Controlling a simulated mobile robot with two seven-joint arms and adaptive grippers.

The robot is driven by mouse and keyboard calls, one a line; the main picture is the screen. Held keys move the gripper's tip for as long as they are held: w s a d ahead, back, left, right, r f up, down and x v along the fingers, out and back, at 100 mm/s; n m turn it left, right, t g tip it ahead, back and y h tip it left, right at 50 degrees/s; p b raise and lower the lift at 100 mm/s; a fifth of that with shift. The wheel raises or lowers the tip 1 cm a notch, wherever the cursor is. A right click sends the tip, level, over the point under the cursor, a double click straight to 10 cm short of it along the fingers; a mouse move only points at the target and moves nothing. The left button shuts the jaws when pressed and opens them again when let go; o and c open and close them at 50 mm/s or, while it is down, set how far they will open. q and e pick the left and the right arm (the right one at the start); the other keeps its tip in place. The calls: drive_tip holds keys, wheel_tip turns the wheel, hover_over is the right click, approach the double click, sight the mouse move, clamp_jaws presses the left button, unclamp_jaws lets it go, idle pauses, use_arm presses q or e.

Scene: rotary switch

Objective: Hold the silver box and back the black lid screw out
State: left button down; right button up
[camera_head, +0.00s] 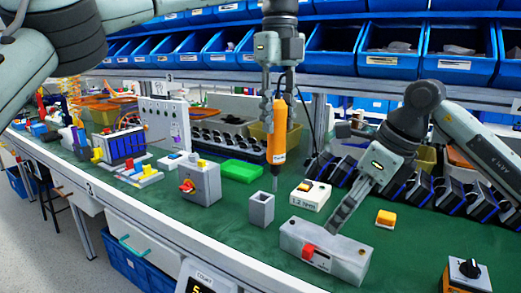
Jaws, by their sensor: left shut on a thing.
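A long silver box (347,264) with a red block on its front lies on the green bench at the lower right. My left gripper (276,106) points down and is shut on an upright orange screwdriver (277,138), whose thin tip hangs above the bench behind a small open grey box (262,208). My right gripper (338,222) reaches down from the right, its fingertips at the top of the silver box. The fingers look close together; I cannot tell if they grip it.
A grey box with a red rotary knob (187,186) stands left of centre. A white-and-yellow switch box (310,195), a yellow button (386,219) and a black-knob box (468,272) stand around the silver box. Blue bins (387,66) line the shelf above.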

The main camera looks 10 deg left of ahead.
sight(323, 241)
drive_tip(key=shift+a+f, duration=0.15)
drive_tip(key=shift+f, duration=0.25)
drive_tip(key=x, duration=1.1)
drive_tip(key=shift+a, duration=0.1)
use_arm(q)
drive_tip(key=d+r+m, duration=0.4)
drive_tip(key=r+m, duration=0.3)
drive_tip(key=r, duration=0.3)
drive_tip(key=shift+s, duration=0.15)
use_arm(e)
drive_tip(key=c, duration=1.8)
